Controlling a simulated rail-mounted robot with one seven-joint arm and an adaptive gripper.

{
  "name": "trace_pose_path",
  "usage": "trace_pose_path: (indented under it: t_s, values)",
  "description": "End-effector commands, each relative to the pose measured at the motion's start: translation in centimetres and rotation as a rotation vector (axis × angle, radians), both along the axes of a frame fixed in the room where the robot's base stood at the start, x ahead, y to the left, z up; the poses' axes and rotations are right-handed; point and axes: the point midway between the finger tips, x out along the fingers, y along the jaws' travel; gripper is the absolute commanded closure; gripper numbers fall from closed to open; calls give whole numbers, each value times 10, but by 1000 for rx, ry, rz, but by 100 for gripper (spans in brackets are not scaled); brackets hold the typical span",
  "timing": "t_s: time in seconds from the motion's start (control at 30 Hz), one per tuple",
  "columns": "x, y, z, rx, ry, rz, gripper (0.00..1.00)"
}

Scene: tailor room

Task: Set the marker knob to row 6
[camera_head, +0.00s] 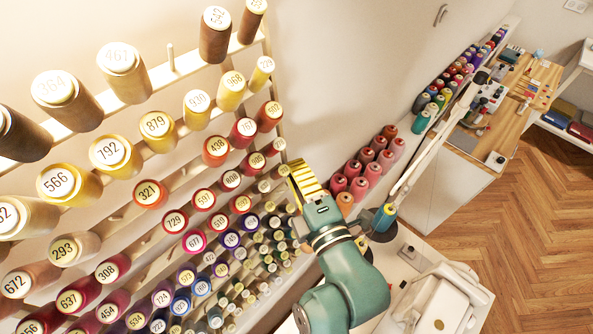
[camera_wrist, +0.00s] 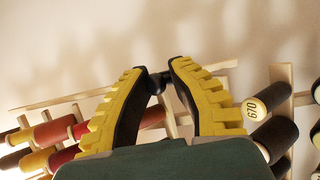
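My gripper (camera_head: 303,178) is at the right edge of the thread rack in the head view, its yellow fingers pointing up and left. In the wrist view the fingertips of my gripper (camera_wrist: 156,68) come close together. A small dark knob (camera_wrist: 157,83), which looks like the marker knob, fills the narrow gap between them and seems to touch both. In the head view my fingers hide the knob. No row marking for it can be read in either view.
The thread rack (camera_head: 172,62) with rows of numbered spools fills the left of the head view. In the wrist view, spools such as the one marked 670 (camera_wrist: 256,108) stand close right of my fingers. A sewing machine (camera_head: 440,300) is at lower right.

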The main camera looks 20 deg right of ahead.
Motion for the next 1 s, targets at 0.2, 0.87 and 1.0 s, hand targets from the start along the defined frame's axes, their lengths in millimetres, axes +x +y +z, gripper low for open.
trace_pose_path:
  t_s: [0.2,0.87,1.0]
  values:
    - [0,0,1,1,-2,0,53]
    - [-90,3,0,2,0,-3,53]
    - [-112,4,0,2,0,-3,53]
